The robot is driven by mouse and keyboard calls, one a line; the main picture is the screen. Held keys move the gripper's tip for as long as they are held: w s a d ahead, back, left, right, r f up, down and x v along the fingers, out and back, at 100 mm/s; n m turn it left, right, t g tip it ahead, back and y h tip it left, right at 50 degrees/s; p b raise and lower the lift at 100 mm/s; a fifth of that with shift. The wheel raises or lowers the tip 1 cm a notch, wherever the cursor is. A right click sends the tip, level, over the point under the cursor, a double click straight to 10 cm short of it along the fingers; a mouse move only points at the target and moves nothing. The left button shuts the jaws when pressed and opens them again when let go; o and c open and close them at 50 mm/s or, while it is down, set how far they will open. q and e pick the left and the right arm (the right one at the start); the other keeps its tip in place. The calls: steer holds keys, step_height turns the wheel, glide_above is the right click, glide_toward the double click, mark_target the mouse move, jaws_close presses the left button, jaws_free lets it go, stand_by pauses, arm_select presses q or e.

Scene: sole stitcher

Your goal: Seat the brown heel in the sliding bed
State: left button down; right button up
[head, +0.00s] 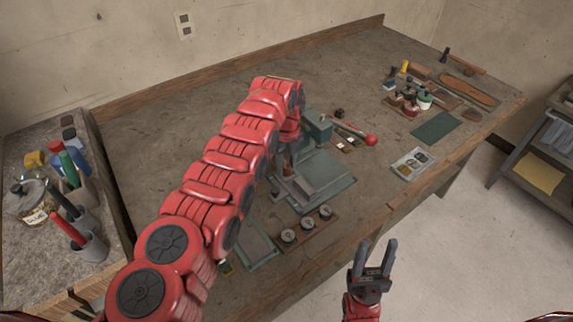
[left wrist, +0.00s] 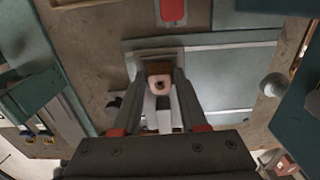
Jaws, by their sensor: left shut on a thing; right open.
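The brown heel (left wrist: 159,80) is a small block with a dark hole in its face, held between the fingertips of my left gripper (left wrist: 160,88) in the left wrist view. In the head view my left gripper (head: 287,165) points down beside the green stitcher (head: 317,125), above its grey sliding bed (head: 293,189). In the wrist view grey bed parts show just behind and around the heel. I cannot tell whether the heel touches the bed. My right gripper (head: 373,268) is open and empty, in front of the bench edge.
A lever with a red knob (head: 371,140) sticks out right of the stitcher. A wooden holder with several round discs (head: 305,230) lies in front of it. A tray (head: 412,164) and a green mat (head: 436,128) lie to the right. The back of the bench is clear.

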mark_target(287, 168)
arm_select(q)
steer(key=shift+f, duration=0.35)
steer(key=c, duration=0.7)
jaws_free()
steer(key=shift+r+p, duration=0.5)
steer(key=shift+r, duration=1.1)
steer(key=shift+r+p, duration=0.4)
steer(key=shift+r, duration=2.15)
steer(key=shift+r+p, duration=0.6)
steer(key=shift+r, duration=0.8)
